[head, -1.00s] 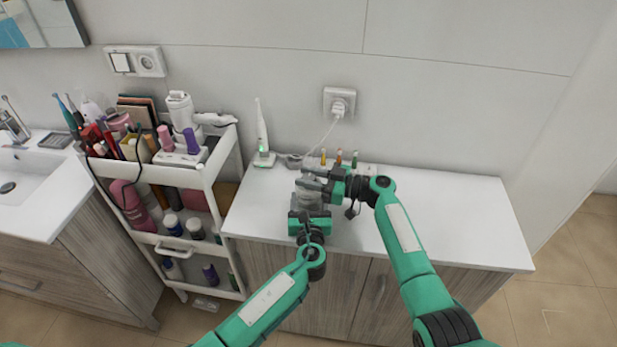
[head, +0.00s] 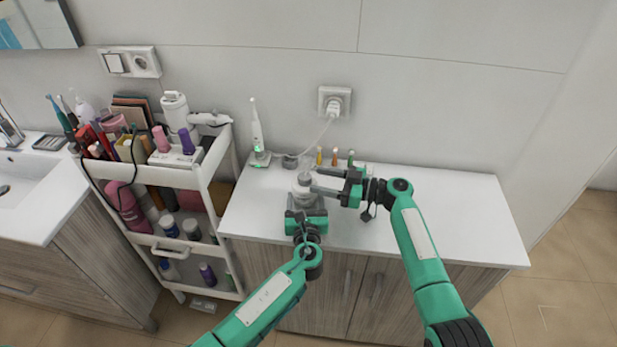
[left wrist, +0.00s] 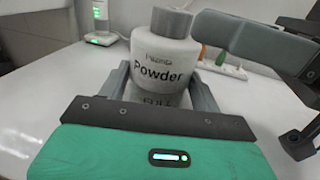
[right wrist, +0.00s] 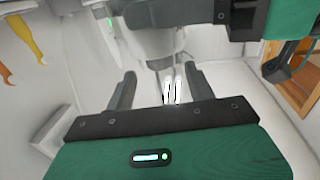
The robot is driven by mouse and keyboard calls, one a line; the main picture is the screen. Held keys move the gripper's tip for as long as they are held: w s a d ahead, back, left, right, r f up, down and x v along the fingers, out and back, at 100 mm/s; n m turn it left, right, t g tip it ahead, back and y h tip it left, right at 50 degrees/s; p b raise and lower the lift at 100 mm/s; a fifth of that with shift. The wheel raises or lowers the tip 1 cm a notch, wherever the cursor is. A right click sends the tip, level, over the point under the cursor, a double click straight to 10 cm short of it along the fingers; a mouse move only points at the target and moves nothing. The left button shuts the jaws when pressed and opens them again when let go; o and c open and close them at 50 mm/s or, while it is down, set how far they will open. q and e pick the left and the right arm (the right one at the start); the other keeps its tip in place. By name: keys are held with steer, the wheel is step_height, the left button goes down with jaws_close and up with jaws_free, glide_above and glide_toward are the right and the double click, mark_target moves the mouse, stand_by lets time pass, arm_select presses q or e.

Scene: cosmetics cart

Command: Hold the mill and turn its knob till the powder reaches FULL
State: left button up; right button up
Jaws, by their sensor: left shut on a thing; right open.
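The mill (head: 303,188) is a grey-white upright jar on the white counter, its rounded knob (head: 304,179) on top. My left gripper (head: 304,212) is shut around its lower body from the front. In the left wrist view the mill (left wrist: 165,72) reads "Powder", with "FULL" partly hidden below by the gripper; I cannot make out the powder level. My right gripper (head: 320,182) is open at the mill's right side near knob height. In the right wrist view, its spread fingers (right wrist: 158,78) point towards the pale mill; contact is unclear.
An electric toothbrush (head: 257,130) and a cable run to the wall socket (head: 334,102). A loaded white cart (head: 205,170) stands left. The counter's right part (head: 450,215) is clear.

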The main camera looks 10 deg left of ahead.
steer(key=d, duration=0.6)
steer(key=shift+s+d, duration=0.35)
steer(key=shift+s, duration=0.1)
stand_by(0.4)
arm_select(q)
steer(key=o, duration=1.3)
steer(key=s, duration=0.4)
steer(key=s+d, duration=0.1)
steer(key=s, duration=0.3)
steer(key=s+d, duration=0.1)
steer(key=s, duration=0.3)
